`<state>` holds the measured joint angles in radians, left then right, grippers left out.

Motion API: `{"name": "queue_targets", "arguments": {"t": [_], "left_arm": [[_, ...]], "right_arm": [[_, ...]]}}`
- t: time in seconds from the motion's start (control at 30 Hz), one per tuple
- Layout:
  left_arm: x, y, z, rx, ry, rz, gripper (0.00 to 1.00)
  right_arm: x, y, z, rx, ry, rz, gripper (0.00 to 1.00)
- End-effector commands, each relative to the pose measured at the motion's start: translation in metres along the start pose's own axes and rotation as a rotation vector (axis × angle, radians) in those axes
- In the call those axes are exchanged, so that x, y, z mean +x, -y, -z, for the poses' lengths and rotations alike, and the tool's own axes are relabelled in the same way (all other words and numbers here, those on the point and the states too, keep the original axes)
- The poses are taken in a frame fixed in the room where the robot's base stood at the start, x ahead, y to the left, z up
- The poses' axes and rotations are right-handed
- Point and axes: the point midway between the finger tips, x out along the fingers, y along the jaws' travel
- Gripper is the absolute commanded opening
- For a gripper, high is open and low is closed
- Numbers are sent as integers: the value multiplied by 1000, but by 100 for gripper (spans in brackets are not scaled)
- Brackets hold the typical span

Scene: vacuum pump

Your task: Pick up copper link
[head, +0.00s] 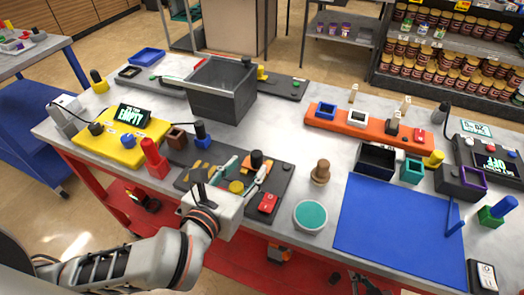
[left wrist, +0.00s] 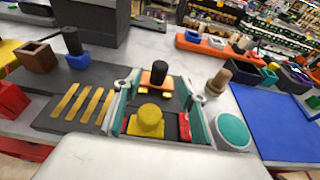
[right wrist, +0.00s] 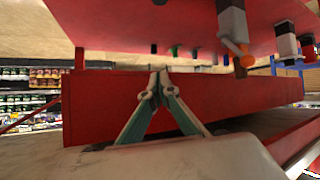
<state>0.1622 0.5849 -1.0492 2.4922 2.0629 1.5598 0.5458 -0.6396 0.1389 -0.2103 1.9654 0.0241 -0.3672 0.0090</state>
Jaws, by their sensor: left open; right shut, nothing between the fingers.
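My left gripper (head: 247,169) is open over the dark board (head: 281,195), and its teal fingers also show in the left wrist view (left wrist: 159,94). A yellow knob (left wrist: 148,122) stands between the fingers, with no visible grip on it. Just beyond the fingertips is an orange-copper piece with a black knob (left wrist: 155,76). Several gold-coloured bars (left wrist: 80,104) lie left of the fingers on the same board. I cannot tell which is the copper link. My right gripper (right wrist: 160,78) is shut and empty, low beside a red frame.
A grey bin (head: 222,92) stands behind. A wooden peg (head: 321,172) and teal-topped disc (head: 310,215) stand right, before a blue mat (head: 400,220).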

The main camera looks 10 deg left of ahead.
Motion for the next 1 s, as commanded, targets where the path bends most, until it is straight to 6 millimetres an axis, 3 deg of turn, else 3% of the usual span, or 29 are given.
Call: {"name": "queue_targets", "arguments": {"t": [0.27,0.6,0.87,0.9,1.0], "left_arm": [[28,-1,-3,3,3,-3,41],[71,-1,-6,2,3,-2,41],[74,0,-5,1,1,-1,41],[74,0,-5,1,1,-1,38],[74,0,-5,1,1,-1,13]], "right_arm": [[-6,6,-10,3,22,10,0],[-6,-1,-10,-1,28,0,0],[-5,-3,-10,1,28,-5,0],[-5,-2,-10,1,28,-5,0],[-5,-2,-9,2,28,-4,0]]}}
